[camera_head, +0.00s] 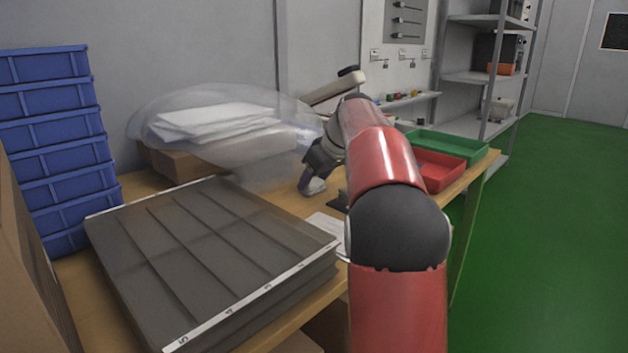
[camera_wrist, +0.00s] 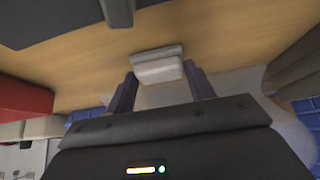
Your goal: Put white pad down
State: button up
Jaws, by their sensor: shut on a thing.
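My gripper (camera_wrist: 159,74) is shut on the white pad (camera_wrist: 158,68), a small pale block with a greyer edge, held between the dark fingertips in the wrist view. Bare wooden tabletop shows behind the pad there; I cannot tell whether the pad touches it. In the head view, my gripper (camera_head: 314,184) points down over the wooden table (camera_head: 285,203), beyond the grey tray and left of the red bin. The pad is hard to make out there, being small and partly hidden by the gripper.
A clear dome-like cover (camera_head: 165,100) surrounds stacked white sheets (camera_head: 215,120) left of my gripper. A grey divided tray (camera_head: 190,250) fills the near table. Red (camera_head: 440,172) and green (camera_head: 455,147) bins stand at right. Blue crates (camera_head: 55,150) are stacked at left.

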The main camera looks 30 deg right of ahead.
jog(key=o, duration=0.9)
jog(key=shift+f, duration=0.1)
jog(key=shift+r, duration=0.3)
jog(key=p+v, duration=0.1)
jog(key=v, duration=1)
jog(key=shift+s+d+r+p, duration=0.15)
jog(key=shift+s+r+p, duration=0.1)
jog(key=shift+r+p, duration=0.1)
